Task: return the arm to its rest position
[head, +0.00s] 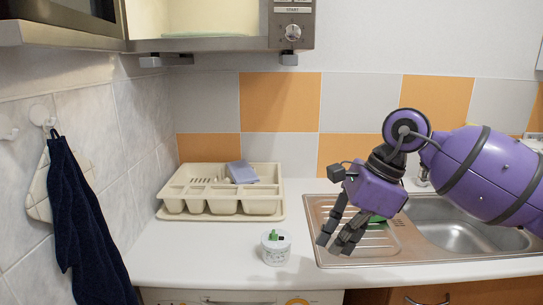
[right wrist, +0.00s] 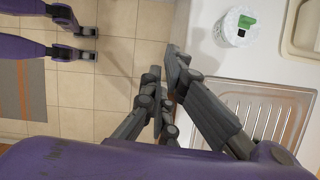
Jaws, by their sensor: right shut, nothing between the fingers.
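My right arm (head: 480,170) reaches in from the right in the head view. Its right gripper (head: 335,244) points down over the left part of the sink's drainboard, near the counter's front. It is shut and empty; in the right wrist view the gripper (right wrist: 163,70) shows dark fingers beside the counter edge, with floor below on the left. My left gripper is not in view.
A white tub (head: 276,250) with a green piece on top stands left of the gripper. A microwave (head: 292,15) hangs above; a dark towel (head: 85,225) hangs left. Counter between rack and tub is clear.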

